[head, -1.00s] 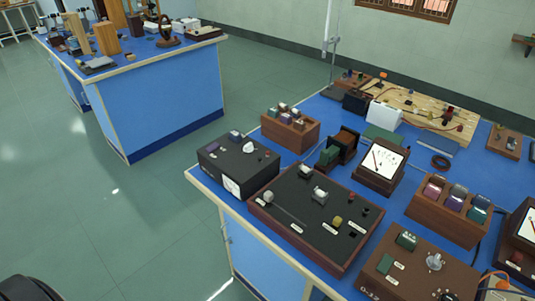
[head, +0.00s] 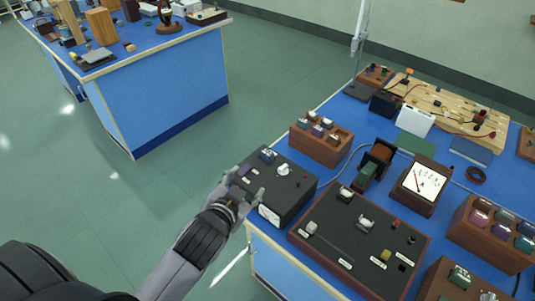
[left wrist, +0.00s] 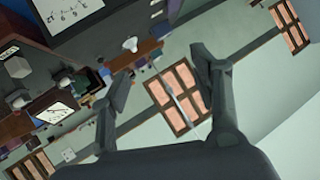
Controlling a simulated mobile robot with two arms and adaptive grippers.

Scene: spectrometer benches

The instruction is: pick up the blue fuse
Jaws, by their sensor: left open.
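A dark box (head: 289,205) with a white dial on its front stands at the near left corner of the right-hand bench. On its top sit a small dark blue block (head: 268,155), which looks like the blue fuse, a purple block (head: 244,170) and a white knob (head: 284,170). My left gripper (head: 246,184) is open and empty in the head view, at the box's left edge, close to the purple block. Whether it touches the box is unclear. In the left wrist view its fingers (left wrist: 163,92) are spread apart with no fuse between them. My right gripper is not in view.
A wooden rack (head: 314,150) with several small coloured pieces stands behind the box. A large dark panel (head: 345,238) lies to its right, and a meter (head: 424,184) beyond. Open floor (head: 180,190) separates this bench from another blue bench (head: 165,100).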

